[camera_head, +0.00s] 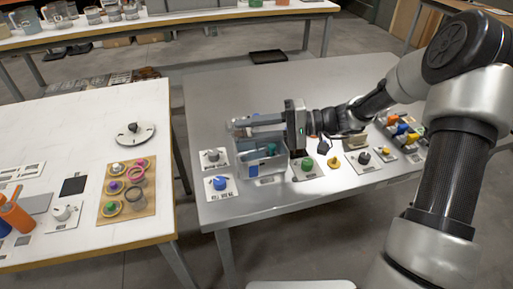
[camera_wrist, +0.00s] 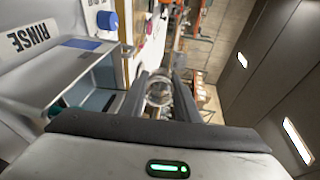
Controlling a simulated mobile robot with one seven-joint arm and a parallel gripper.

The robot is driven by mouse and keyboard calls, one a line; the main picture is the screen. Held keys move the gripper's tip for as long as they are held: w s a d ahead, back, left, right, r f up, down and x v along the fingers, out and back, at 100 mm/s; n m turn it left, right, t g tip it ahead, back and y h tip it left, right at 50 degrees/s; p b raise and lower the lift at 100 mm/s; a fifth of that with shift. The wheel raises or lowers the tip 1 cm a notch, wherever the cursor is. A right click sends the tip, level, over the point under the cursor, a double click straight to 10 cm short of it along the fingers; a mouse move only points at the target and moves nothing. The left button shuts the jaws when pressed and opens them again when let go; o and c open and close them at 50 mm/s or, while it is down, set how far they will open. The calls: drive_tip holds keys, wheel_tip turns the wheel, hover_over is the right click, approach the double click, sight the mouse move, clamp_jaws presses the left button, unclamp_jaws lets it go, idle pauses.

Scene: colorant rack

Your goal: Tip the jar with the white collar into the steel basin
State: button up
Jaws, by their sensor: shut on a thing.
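My gripper (camera_head: 238,126) reaches left from its wrist above the steel basin (camera_head: 248,169) on the grey table. In the wrist view its two dark fingers (camera_wrist: 160,80) are shut on a pale, see-through round jar (camera_wrist: 158,95). The jar looks turned on its side or tilted; its exact angle is hard to tell. I cannot make out a white collar. In the head view the jar is small and mostly lost against the fingers.
A blue knob (camera_head: 220,183) and a grey knob (camera_head: 213,155) sit on plates left of the basin. A green knob (camera_head: 307,163) and several coloured items stand to its right. The white table at left holds a wooden board (camera_head: 110,214) with coloured-collared jars.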

drive_tip(key=shift+d+r+y+b, duration=0.2)
drive_tip(key=shift+r+y+b, duration=0.3)
drive_tip(key=shift+r+y, duration=0.45)
idle(0.7)
